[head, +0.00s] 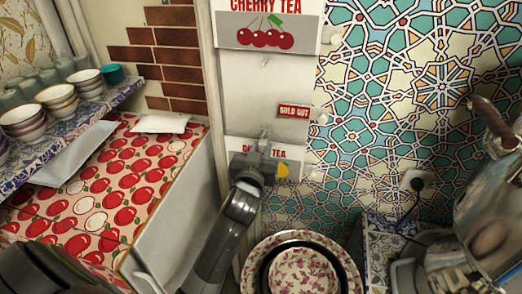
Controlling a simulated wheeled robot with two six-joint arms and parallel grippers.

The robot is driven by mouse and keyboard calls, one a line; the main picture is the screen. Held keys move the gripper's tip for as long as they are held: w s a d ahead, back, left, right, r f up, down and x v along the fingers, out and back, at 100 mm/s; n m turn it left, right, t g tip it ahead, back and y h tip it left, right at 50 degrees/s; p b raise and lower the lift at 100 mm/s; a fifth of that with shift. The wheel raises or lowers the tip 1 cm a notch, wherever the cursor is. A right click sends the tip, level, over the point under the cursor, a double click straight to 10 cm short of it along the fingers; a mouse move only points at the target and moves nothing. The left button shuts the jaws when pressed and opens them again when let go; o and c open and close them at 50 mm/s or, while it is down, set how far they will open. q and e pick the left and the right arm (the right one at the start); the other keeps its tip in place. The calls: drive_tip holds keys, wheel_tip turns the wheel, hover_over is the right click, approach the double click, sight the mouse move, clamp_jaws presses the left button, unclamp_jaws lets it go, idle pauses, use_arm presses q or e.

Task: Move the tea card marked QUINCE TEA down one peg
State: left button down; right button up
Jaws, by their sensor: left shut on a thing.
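The tea card marked QUINCE TEA (238,145) is at the lower part of the pale wall board (255,90). Only parts of its red lettering and a bit of a yellow fruit show around my gripper. My left gripper (263,150) is in front of this card and shut on it. Its jaws and wrist cover the card's middle, and I cannot tell whether the card rests on a peg. A small peg (265,62) shows bare just below the CHERRY TEA card (265,25). My right gripper is not in view.
A red SOLD OUT tag (293,111) is at the board's right edge. Below are a floral plate (305,268) and, at right, a shiny metal samovar (485,225). Stacked bowls (57,97) stand on the left shelf. A white box side (175,235) is left of my arm.

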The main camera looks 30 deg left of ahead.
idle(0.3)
use_arm(q)
drive_tip(key=c, duration=1.2)
unclamp_jaws()
